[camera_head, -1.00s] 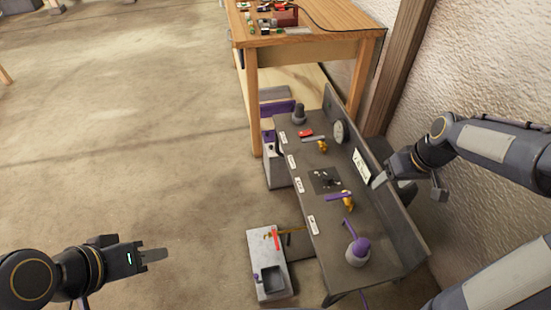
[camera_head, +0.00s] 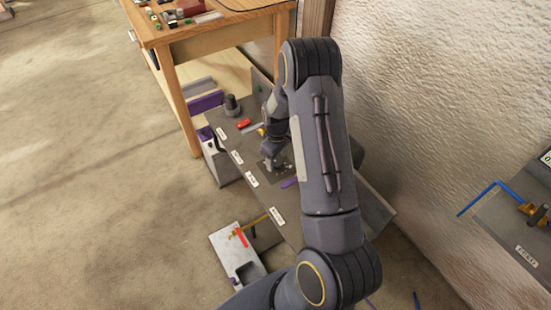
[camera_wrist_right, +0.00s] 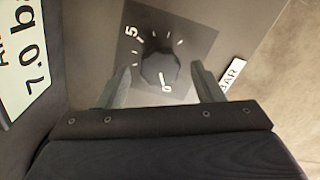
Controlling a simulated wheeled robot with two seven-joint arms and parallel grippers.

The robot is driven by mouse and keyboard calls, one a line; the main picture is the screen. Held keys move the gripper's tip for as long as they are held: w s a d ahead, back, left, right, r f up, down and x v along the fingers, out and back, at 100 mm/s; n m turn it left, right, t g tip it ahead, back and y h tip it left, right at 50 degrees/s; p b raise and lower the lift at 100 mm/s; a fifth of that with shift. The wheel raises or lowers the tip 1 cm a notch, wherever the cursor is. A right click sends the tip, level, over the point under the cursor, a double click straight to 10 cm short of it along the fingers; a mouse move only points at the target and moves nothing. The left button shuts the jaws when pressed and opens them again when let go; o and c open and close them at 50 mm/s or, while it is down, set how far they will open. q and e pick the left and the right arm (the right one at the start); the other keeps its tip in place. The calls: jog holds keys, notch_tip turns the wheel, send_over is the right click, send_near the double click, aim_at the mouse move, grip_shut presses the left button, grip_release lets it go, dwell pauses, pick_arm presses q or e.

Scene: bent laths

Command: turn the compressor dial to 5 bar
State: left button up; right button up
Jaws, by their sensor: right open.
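The compressor dial (camera_wrist_right: 158,68) is a dark knob on a dark square plate in the right wrist view. A white 5 is printed at its upper left and another digit, perhaps a 6, below it. I cannot make out a pointer. My right gripper (camera_wrist_right: 163,80) is open, with one finger on either side of the knob; I cannot tell whether they touch it. In the head view, my right gripper (camera_head: 274,158) is over the dial plate (camera_head: 268,176) on the grey bench (camera_head: 225,158), and my arm hides much of the bench. My left gripper is not in view.
A sign (camera_wrist_right: 22,60) reading 7.0 stands at the left in the wrist view, and a BAR label (camera_wrist_right: 232,74) lies right of the plate. In the head view, a red block (camera_head: 243,124) and a dark knob (camera_head: 232,104) are farther back. A wooden table (camera_head: 220,32) stands behind.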

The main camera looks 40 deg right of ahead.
jog(key=shift+f, duration=0.5)
jog(key=shift+c, duration=0.4)
jog(key=c, duration=0.9)
